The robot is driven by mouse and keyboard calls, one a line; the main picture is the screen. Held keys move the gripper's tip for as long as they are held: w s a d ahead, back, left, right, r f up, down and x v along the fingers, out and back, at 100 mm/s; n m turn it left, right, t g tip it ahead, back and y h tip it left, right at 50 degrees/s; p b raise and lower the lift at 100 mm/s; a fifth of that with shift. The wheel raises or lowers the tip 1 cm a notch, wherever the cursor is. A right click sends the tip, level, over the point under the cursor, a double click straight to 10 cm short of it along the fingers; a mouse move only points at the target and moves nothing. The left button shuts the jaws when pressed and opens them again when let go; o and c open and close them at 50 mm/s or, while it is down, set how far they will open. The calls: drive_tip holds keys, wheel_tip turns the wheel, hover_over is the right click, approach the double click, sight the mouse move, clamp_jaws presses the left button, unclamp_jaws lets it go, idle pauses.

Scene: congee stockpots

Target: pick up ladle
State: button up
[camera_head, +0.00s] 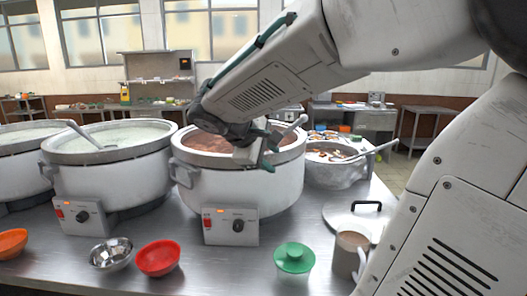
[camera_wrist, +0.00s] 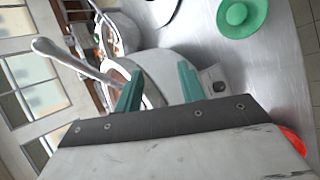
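A metal ladle (camera_head: 292,127) rests in the middle stockpot (camera_head: 240,185), which holds reddish-brown congee. Its handle leans up over the back right rim, and its bowl is hidden. My gripper (camera_head: 265,150) is above the front right of this pot, with its teal fingers apart. In the wrist view my gripper (camera_wrist: 160,88) is open, with no object seen held between the fingers. The ladle handle (camera_wrist: 72,54) runs in from the left there and passes behind the left finger. Other ladles rest in the left pot (camera_head: 85,134) and the small right pot (camera_head: 375,150).
Pale congee fills the left stockpot (camera_head: 110,175). A red bowl (camera_head: 158,258), a metal bowl (camera_head: 111,254), a green lidded bowl (camera_head: 294,258), a brown cup (camera_head: 350,254) and a pot lid (camera_head: 352,218) stand on the steel counter (camera_head: 200,275). The counter's front middle is mostly bare.

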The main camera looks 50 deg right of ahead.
drive_tip(key=w+d+n+h, duration=0.1)
drive_tip(key=w+d, duration=0.2)
drive_tip(key=d, duration=0.4)
drive_tip(key=w+d+n+h, duration=0.1)
drive_tip(key=w+d+h, duration=0.1)
drive_tip(key=d, duration=0.5)
drive_tip(key=shift+w+d+r, duration=0.25)
drive_tip(key=shift+w+r, duration=0.05)
drive_tip(key=shift+w, duration=0.35)
clamp_jaws()
idle(0.4)
